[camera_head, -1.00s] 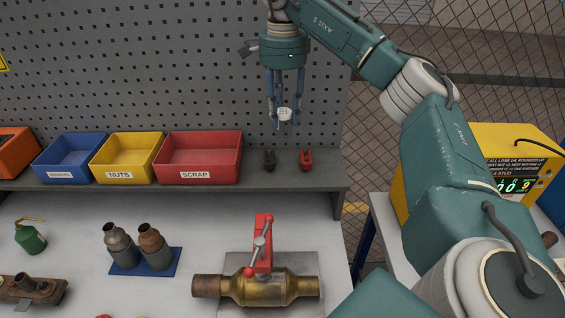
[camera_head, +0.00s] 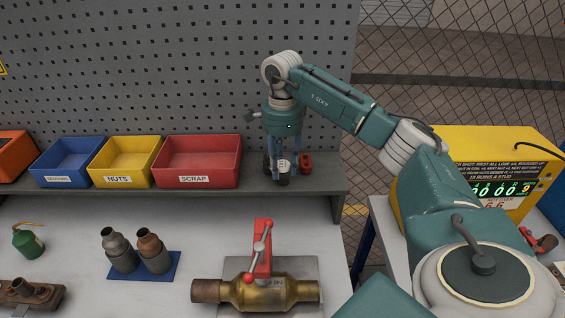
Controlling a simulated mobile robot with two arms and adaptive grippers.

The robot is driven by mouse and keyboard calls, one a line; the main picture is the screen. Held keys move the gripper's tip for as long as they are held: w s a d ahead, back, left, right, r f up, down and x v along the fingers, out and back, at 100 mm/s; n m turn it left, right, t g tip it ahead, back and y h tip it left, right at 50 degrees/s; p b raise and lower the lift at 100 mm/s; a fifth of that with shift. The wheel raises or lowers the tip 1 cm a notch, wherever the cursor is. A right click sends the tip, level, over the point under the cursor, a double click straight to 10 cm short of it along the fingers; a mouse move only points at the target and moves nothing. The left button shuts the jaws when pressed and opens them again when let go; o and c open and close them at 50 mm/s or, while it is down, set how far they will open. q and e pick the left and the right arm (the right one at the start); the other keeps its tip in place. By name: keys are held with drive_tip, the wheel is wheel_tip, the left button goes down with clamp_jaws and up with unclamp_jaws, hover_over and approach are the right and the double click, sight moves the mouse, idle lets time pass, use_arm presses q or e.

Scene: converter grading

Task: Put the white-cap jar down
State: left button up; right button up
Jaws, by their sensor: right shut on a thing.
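My right gripper (camera_head: 282,176) is over the shelf at the right end, its fingers pointing down. It is shut on the small white-cap jar (camera_head: 283,168), which looks white above and dark below. The jar is upright between the fingers, low at the shelf (camera_head: 230,197). I cannot tell whether its base touches the shelf. The fingers hide part of it. My left gripper is not in view.
A small dark item (camera_head: 267,165) stands close left of the jar and a red one (camera_head: 306,162) close right. The red SCRAP bin (camera_head: 197,181) is further left, beside the yellow NUTS bin (camera_head: 118,180).

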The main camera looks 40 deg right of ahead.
drive_tip(key=shift+f, duration=0.1)
drive_tip(key=o, duration=1)
drive_tip(key=shift+c, duration=0.2)
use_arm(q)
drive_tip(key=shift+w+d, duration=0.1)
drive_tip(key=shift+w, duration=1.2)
use_arm(e)
drive_tip(key=o, duration=0.3)
